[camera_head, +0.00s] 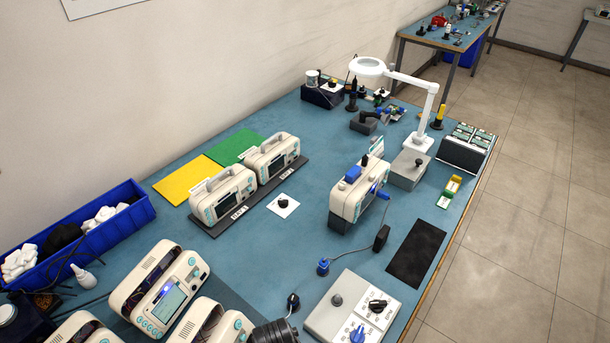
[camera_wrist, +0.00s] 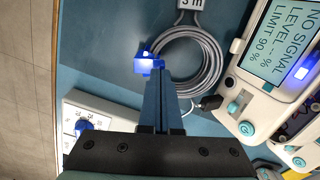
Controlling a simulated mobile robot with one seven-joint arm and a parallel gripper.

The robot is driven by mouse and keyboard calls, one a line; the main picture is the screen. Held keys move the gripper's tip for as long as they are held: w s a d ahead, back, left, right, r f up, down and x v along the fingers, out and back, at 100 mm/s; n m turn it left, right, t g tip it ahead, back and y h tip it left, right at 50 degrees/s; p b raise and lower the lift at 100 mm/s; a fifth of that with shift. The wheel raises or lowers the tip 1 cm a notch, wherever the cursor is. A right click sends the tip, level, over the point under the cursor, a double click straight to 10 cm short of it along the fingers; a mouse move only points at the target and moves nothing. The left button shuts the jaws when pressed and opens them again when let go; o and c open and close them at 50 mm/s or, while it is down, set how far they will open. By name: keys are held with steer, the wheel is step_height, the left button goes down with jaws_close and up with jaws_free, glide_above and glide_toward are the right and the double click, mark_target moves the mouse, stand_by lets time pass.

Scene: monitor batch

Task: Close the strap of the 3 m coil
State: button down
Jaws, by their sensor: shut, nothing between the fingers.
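The grey cable coil (camera_wrist: 214,64) lies on the blue table in the wrist view, with a white "3 m" tag (camera_wrist: 190,4) at its top. A bright blue piece, seemingly the strap (camera_wrist: 146,65), sits at the coil's left side. I cannot tell whether it is open or closed. My gripper (camera_wrist: 163,80) is shut and empty. Its dark blue fingers appear over the coil's lower left, with the tips close to the blue piece. Whether they touch it is unclear. The fingers hide part of the coil. I cannot make out the coil in the head view.
A monitor reading "NO SIGNAL" (camera_wrist: 282,45) stands right of the coil, and a dark cable plug (camera_wrist: 210,103) lies below it. A white box with a blue knob (camera_wrist: 90,118) is at left. The head view shows several monitors and a blue bin (camera_head: 140,209).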

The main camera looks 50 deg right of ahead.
steer(key=shift+r, duration=0.1)
step_height(320, 180, up, 6)
steer(key=p, duration=0.6)
stand_by(0.5)
